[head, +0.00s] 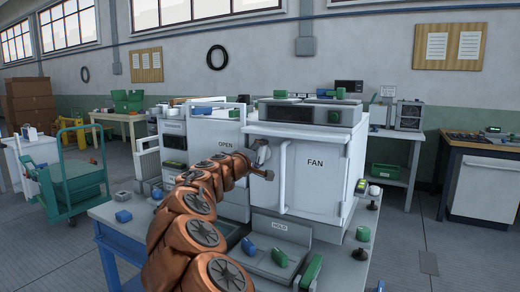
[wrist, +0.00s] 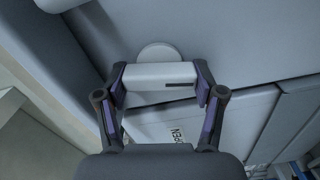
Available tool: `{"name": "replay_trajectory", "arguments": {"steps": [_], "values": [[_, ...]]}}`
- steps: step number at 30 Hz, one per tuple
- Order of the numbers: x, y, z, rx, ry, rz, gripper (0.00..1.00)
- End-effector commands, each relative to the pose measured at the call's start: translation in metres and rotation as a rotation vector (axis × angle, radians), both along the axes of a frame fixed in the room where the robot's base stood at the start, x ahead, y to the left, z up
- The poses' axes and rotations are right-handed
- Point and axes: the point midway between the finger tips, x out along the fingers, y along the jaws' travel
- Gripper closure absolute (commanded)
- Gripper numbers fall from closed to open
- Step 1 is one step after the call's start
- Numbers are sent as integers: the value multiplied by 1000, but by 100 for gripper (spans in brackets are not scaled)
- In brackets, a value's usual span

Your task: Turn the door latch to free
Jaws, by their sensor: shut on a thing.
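A white box with a door marked FAN (head: 315,185) stands on the bench, its door face flush with the frame as far as I can see. My gripper (head: 264,165) is at the door's left edge in the head view, where my arm partly hides the latch. In the wrist view the latch (wrist: 160,77) is a pale grey bar in front of a round hub (wrist: 160,51). My gripper (wrist: 160,84) is shut on this bar, one purple-padded finger at each end.
A white box marked OPEN (head: 224,142) stands just left of the FAN box. A grey tray marked HOLD (head: 279,262) with a blue and a green item lies in front. A vertical door handle (head: 283,178) is close to the right of my gripper.

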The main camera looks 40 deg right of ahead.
Motion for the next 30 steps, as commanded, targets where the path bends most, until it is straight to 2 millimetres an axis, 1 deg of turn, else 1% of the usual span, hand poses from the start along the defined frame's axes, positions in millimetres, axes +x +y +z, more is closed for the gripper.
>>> {"name": "replay_trajectory", "arguments": {"steps": [1, 6, 12, 30], "values": [[0, 0, 3, -8, 32, -1, 66], [0, 0, 1, -37, 126, -1, 66], [0, 0, 0, -59, 195, 0, 66], [0, 0, -1, -69, 228, 0, 66]]}}
